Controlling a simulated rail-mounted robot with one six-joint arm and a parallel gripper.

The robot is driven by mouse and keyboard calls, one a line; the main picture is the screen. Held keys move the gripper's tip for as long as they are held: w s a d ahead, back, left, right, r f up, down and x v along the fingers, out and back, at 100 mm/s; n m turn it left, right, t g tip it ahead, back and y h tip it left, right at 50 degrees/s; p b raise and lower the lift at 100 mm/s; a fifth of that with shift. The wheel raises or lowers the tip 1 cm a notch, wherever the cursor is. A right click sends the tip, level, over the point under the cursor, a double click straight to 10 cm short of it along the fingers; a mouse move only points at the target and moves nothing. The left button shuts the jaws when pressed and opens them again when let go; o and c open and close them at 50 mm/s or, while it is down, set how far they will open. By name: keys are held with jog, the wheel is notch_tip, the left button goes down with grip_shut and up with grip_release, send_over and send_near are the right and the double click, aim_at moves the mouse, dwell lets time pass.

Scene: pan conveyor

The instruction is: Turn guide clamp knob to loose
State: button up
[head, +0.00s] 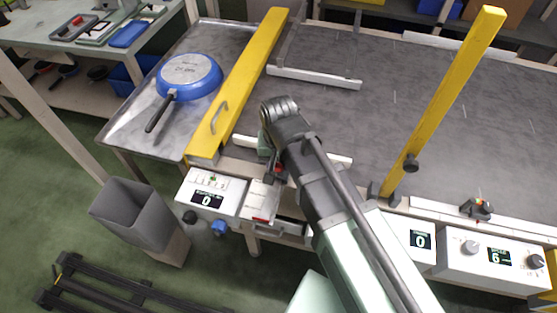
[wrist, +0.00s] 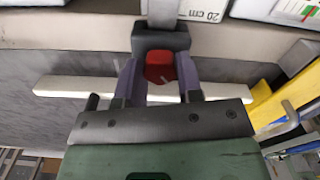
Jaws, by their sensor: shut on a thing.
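A red knob (wrist: 158,68) sits on a dark block in the wrist view; I take it for the guide clamp knob. My gripper (wrist: 159,82) has its two grey-purple fingers on either side of the knob, shut on it. In the head view my gripper (head: 276,172) is at the front edge of the conveyor, mostly hidden by my own arm. A little red shows there, but the knob's marking and turn angle cannot be read.
A blue pan (head: 188,75) rests on the left metal surface. Control boxes with displays, one a left box (head: 210,194), line the front edge.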

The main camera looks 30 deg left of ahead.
aim_at(278, 164)
jog(key=n, duration=0.4)
jog(key=shift+n, duration=0.3)
jog(key=n, duration=0.5)
dwell(0.4)
jog(key=o, duration=0.9)
notch_tip(278, 164, up, 11)
jog(key=p, duration=1.1)
jog(key=shift+f, duration=0.1)
